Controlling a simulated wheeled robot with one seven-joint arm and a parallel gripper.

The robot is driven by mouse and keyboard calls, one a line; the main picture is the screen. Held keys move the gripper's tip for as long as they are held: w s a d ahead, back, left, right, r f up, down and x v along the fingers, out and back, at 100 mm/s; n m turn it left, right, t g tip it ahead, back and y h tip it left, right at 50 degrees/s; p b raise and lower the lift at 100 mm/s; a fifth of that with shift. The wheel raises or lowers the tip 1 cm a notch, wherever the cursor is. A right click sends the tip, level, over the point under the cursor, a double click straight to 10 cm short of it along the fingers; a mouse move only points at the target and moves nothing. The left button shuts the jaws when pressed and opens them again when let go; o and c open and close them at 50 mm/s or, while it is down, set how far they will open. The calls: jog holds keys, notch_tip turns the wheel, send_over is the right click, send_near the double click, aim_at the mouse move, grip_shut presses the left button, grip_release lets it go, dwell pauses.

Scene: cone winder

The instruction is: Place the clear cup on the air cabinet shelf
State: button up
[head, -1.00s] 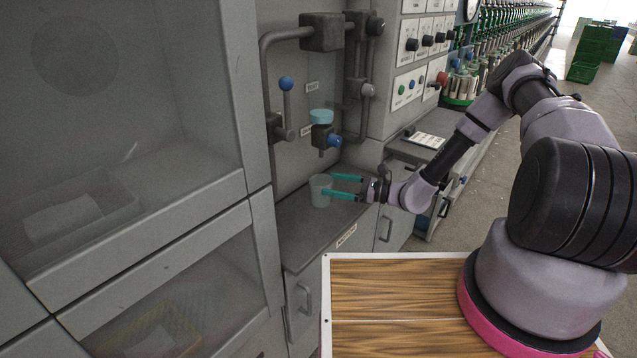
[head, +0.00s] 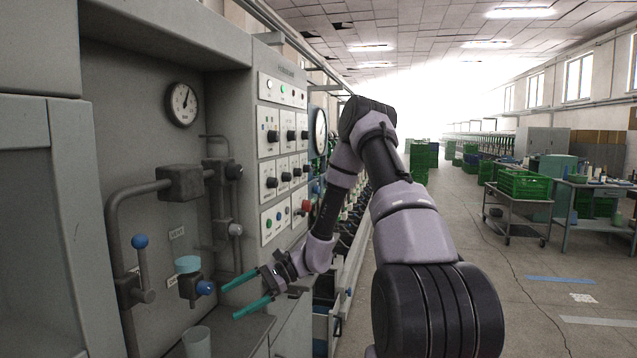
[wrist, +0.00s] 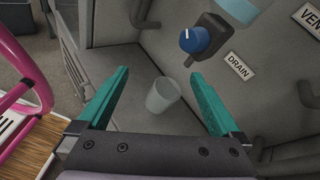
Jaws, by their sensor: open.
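The clear cup (head: 196,342) stands upright on the grey air cabinet shelf (head: 238,334), near the bottom of the head view. In the wrist view the cup (wrist: 162,95) stands on the shelf surface, seen between and beyond my fingers. My gripper (head: 246,296) has its two teal fingers spread, with nothing between them. In the head view it is to the right of the cup and higher, apart from it. Both fingers also show in the wrist view (wrist: 160,92), clear of the cup.
A filter with a blue knob (head: 205,288) and teal top is on the cabinet's back wall, close to my fingertips. A blue-ended lever (head: 140,242) and grey pipes (head: 150,187) are at the left. A control panel (head: 283,150) stands right of the recess. The aisle floor (head: 540,310) is open.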

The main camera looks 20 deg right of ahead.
jog(key=s+d+r+n+t+h, duration=0.2)
jog(key=s+r, duration=0.4)
jog(key=r, duration=0.5)
jog(key=s+d+r+n+t+h, duration=0.3)
jog(key=s+d+r+h, duration=0.3)
jog(key=r, duration=0.4)
jog(key=s+d+r+n+t+h, duration=0.3)
jog(key=s+d+r, duration=0.3)
jog(key=r, duration=0.5)
jog(key=shift+s+r+n+h, duration=0.35)
jog(key=shift+s+n+h, duration=0.2)
jog(key=shift+s, duration=0.65)
